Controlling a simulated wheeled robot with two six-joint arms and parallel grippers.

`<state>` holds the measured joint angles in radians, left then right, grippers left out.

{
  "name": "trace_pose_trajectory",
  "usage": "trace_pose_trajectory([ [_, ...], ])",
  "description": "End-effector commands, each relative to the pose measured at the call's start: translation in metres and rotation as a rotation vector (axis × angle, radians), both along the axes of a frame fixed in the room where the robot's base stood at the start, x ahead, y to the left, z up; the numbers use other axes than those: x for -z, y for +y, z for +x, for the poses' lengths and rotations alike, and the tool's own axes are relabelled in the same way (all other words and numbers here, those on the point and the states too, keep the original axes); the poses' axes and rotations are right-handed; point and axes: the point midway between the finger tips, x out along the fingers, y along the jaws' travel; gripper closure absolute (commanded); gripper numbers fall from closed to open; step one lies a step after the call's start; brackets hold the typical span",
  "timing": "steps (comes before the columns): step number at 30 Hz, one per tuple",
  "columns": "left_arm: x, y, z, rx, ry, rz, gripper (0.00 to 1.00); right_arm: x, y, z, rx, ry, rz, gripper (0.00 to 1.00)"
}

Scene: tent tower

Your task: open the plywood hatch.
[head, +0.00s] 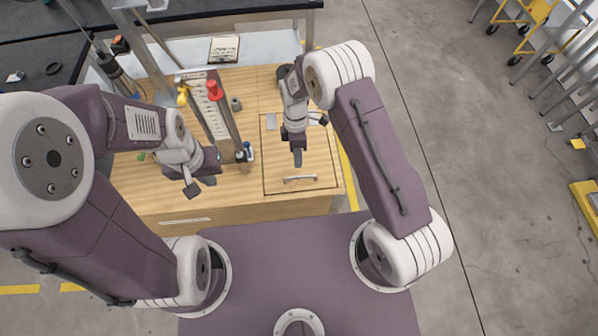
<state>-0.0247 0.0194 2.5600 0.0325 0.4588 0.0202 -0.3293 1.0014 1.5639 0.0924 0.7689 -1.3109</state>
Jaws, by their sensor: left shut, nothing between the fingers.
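The plywood hatch (325,157) is a square panel outlined in the right part of the wooden bench top. It lies flat and looks closed. A pale metal bar handle (300,179) sits near its front edge. My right gripper (298,158) points down over the hatch, just behind the handle in the picture; it covers part of the panel, and I cannot tell its height or its jaw opening. My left gripper (200,188) is shut and empty over the front left part of the bench, well left of the hatch.
A rack (212,110) with a red knob (214,88) stands on the bench between my arms. Small bottles (244,153) stand close to the hatch's left edge. A framed card (224,49) is at the back. Open concrete floor lies to the right.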

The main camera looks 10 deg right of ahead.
Motion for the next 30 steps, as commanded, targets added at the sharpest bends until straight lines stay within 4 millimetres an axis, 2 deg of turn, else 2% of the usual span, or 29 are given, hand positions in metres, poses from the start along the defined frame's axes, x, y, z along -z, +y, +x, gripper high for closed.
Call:
trace_pose_trajectory([
  [5,0.0,0.0,0.0,0.0,-0.001,0.0,1.0,0.003,0.002,-0.001,-0.003,-0.002,0.001,0.67],
  [15,-0.001,0.0,0.0,0.0,-0.001,0.0,1.0,0.066,0.001,-0.014,-0.002,-0.002,0.0,0.67],
  [18,-0.001,0.0,0.0,0.0,-0.001,0.0,1.0,0.079,0.001,-0.016,-0.002,-0.003,0.0,0.67],
  [22,-0.001,0.0,0.0,0.0,-0.001,0.0,1.0,0.087,0.001,-0.018,-0.002,-0.004,0.0,0.67],
  [28,-0.001,0.0,0.0,0.0,-0.001,0.0,1.0,0.087,0.001,-0.018,-0.001,-0.005,0.001,0.67],
  [29,-0.001,0.0,0.0,0.0,-0.001,0.0,1.0,0.087,0.001,-0.018,-0.001,-0.005,0.001,0.7],
  [30,-0.001,0.0,0.0,0.0,0.0,0.0,1.0,0.087,0.001,-0.018,-0.001,-0.005,0.001,0.81],
])
